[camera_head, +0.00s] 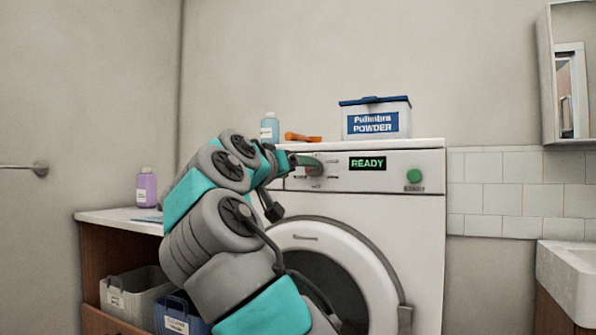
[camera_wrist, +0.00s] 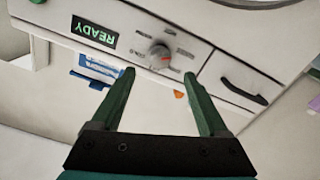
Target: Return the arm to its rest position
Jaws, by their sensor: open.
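My arm (camera_head: 215,225) reaches up and across the front of a white washing machine (camera_head: 425,230). My gripper (camera_head: 306,161) is at the left part of its control panel. In the wrist view my gripper (camera_wrist: 158,74) has its two green fingers spread apart with nothing between them. The grey dial (camera_wrist: 160,56) with a red mark shows just beyond and between the fingertips. I cannot tell whether a fingertip touches it. The panel display (camera_head: 368,163) reads READY and also shows inverted in the wrist view (camera_wrist: 94,32).
A powder box (camera_head: 376,121), an orange item (camera_head: 302,137) and a blue bottle (camera_head: 269,129) stand on the machine. Left is a counter (camera_head: 108,218) with a purple bottle (camera_head: 146,188) and bins below. A sink (camera_head: 568,275) is right. Wall space above the machine is clear.

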